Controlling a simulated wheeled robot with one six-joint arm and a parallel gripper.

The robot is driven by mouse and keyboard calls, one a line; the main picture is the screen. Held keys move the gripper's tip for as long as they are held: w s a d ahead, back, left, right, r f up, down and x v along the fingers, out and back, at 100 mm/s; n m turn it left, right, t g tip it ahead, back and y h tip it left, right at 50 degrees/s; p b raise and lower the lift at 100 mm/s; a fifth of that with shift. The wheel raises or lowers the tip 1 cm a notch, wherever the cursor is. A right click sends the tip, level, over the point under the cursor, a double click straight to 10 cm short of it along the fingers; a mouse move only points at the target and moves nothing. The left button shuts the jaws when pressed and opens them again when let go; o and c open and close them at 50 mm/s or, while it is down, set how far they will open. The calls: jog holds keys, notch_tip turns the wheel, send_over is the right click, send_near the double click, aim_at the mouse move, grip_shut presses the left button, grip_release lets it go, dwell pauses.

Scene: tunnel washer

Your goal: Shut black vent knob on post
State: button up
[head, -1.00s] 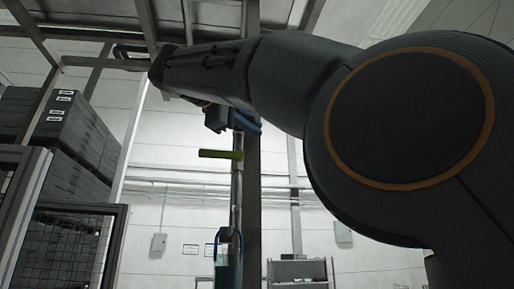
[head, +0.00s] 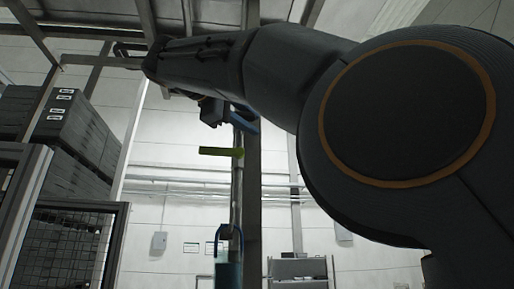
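The grey upright post (head: 253,185) stands in the middle of the head view, with a thin pipe (head: 236,190) along its left side. I cannot pick out the black vent knob; my arm covers the upper part of the post. A dark block, apparently my gripper (head: 211,113), hangs under the end of my arm, just left of the post. Its fingers cannot be made out, nor whether it touches anything. A blue bar (head: 245,121) slants beside it, in front of the post. A yellow-green lever (head: 221,152) sticks out left from the pipe below.
My arm fills the upper right. A blue-topped clear container (head: 228,268) hangs low on the pipe. Stacked dark crates (head: 72,140) and a mesh fence (head: 70,250) stand at left. A shelf (head: 298,268) stands behind. Frame beams cross overhead.

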aim_at(238, 113)
jog(key=shift+b+v, duration=0.4)
jog(key=shift+v, duration=2.75)
jog(key=shift+f, duration=0.1)
